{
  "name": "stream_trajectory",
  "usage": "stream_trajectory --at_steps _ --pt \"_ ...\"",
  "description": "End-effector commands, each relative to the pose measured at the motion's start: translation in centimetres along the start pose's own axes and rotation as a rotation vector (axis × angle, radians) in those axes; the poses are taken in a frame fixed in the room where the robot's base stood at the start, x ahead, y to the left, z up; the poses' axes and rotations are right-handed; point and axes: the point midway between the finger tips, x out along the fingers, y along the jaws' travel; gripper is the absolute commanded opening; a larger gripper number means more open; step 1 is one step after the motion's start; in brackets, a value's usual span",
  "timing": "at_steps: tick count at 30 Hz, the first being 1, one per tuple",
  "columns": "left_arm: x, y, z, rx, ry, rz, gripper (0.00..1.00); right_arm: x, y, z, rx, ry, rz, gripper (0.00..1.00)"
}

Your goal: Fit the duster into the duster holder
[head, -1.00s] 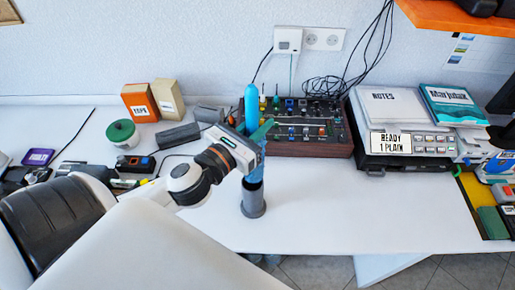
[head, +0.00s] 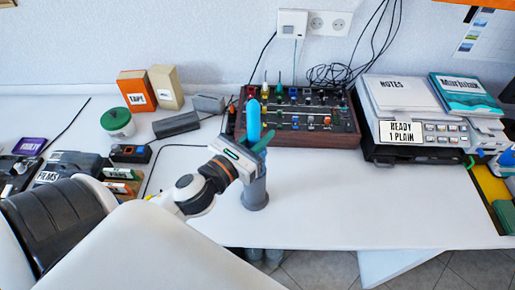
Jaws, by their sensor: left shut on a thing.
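The duster (head: 253,118) is a bright blue upright rod with a rounded top. My left gripper (head: 254,148), with green fingers, is shut on it below that top. The duster holder (head: 256,196) is a grey cylindrical cup standing on the white table directly below the gripper. The duster's lower part is no longer visible above the cup and appears to be down inside it. The gripper hides part of the cup's rim, so I cannot tell how deep it sits. My right gripper is not in view.
A control box with knobs (head: 300,118) stands just behind the holder. A grey machine with notes on it (head: 410,110) is at the right. The table right of the holder is clear.

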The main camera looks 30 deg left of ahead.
Motion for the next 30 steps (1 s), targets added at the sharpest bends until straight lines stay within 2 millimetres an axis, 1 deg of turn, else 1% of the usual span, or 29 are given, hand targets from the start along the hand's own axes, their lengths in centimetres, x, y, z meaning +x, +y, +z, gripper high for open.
stream_trajectory --at_steps 1,7,13,16,22,23,24,26,30 --pt "0.0 -0.1 1.1 -0.002 -0.001 -0.003 0.0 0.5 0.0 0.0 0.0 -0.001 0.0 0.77" --pt "0.0 0.0 3.0 -0.001 -0.001 -0.001 0.0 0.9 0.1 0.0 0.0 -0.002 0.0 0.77" --pt "0.0 0.0 6.0 -0.002 -0.001 -0.003 0.0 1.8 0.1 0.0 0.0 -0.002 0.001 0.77" --pt "0.0 0.0 6.5 -0.001 0.0 0.0 0.0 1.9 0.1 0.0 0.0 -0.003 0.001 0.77" --pt "0.0 0.0 6.5 0.001 0.001 0.001 0.0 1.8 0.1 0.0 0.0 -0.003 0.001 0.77" --pt "0.0 0.0 6.5 0.001 0.0 0.001 0.27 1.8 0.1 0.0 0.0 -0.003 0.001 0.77" --pt "0.0 0.0 6.5 0.001 0.0 0.001 0.33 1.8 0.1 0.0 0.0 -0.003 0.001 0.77" --pt "0.0 0.0 6.5 0.001 0.0 0.001 0.43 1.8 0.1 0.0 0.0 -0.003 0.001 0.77" --pt "0.0 0.0 6.5 0.001 0.0 0.001 0.44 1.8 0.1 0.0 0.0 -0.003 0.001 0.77"
